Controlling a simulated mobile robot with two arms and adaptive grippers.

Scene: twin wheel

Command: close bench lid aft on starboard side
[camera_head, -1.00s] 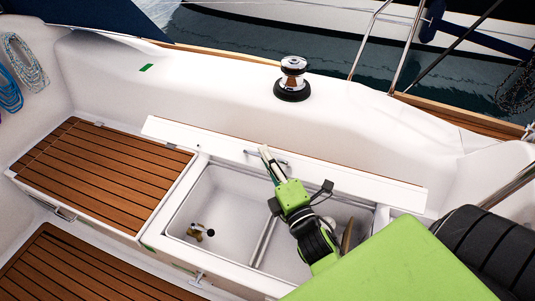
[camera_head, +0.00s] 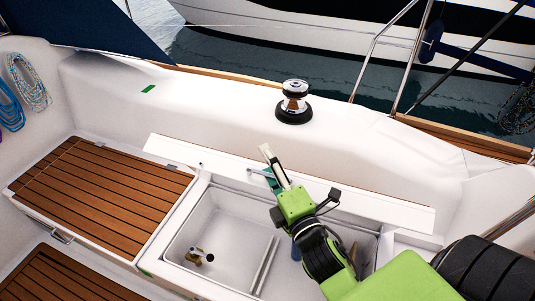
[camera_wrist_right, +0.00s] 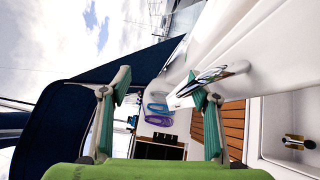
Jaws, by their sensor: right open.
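The white bench lid (camera_head: 380,206) stands open along the back of the open bench locker (camera_head: 205,225). A metal handle (camera_head: 256,171) is on the lid's face, partly hidden behind my gripper. My right gripper (camera_head: 268,165) is open, with its fingers at the handle; one finger shows above it and a teal pad beside it. In the right wrist view the open fingers (camera_wrist_right: 158,85) have nothing between them. The shiny handle (camera_wrist_right: 225,72) is beside the right-hand finger there; I cannot tell whether they touch. My left gripper is not in view.
A closed teak-slatted bench (camera_head: 105,185) lies left of the locker. A brass fitting (camera_head: 197,257) sits inside the locker. A winch (camera_head: 294,102) stands on the white coaming above the lid. Coiled ropes (camera_head: 28,80) hang at far left.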

